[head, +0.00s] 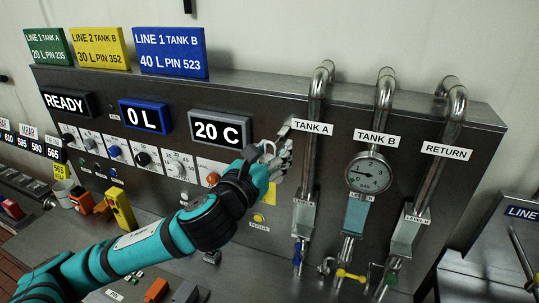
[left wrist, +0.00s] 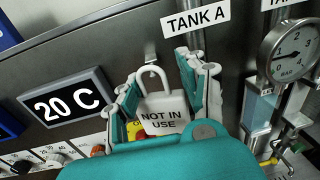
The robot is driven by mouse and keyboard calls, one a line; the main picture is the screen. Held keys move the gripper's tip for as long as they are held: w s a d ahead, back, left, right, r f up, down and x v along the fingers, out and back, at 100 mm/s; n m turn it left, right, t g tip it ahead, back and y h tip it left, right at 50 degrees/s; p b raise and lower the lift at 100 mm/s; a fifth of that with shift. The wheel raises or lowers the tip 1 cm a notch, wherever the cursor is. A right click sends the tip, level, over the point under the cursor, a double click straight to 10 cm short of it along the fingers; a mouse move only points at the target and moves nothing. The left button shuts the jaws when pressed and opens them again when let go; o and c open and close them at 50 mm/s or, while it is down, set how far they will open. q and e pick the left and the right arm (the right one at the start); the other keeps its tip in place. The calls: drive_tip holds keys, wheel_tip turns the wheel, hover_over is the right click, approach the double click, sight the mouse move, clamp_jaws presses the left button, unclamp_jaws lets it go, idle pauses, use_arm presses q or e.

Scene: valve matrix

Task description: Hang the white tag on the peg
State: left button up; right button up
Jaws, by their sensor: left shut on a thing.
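The white tag (left wrist: 163,114), lettered "NOT IN USE" with a loop on top, is between the fingers of my left gripper (left wrist: 168,95). In the head view the left gripper (head: 277,160) is at the panel, left of the TANK A pipe, and the tag is mostly hidden by it. The left gripper is shut on the tag, which hangs nearly upright. A small metal peg (left wrist: 151,57) on the panel is just above the loop in the left wrist view; it also shows in the head view (head: 285,129). I cannot tell whether the loop touches it. My right gripper is not in view.
The 20 C display (head: 220,129) is left of the gripper, with knobs and buttons below. The TANK A pipe (head: 313,150) is close on the right. The TANK B pipe with a gauge (head: 369,173) and the RETURN pipe (head: 437,160) are farther right.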

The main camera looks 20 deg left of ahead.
use_arm(q)
drive_tip(key=shift+w+d+f, duration=0.1)
drive_tip(key=shift+w+f, duration=0.1)
drive_tip(key=shift+w, duration=0.5)
drive_tip(key=shift+w+a+f, duration=0.1)
drive_tip(key=shift+w+f, duration=0.1)
drive_tip(key=shift+w, duration=0.55)
drive_tip(key=shift+w+d+f, duration=0.1)
drive_tip(key=shift+w+f, duration=0.1)
drive_tip(key=shift+w, duration=0.5)
drive_tip(key=o, duration=1)
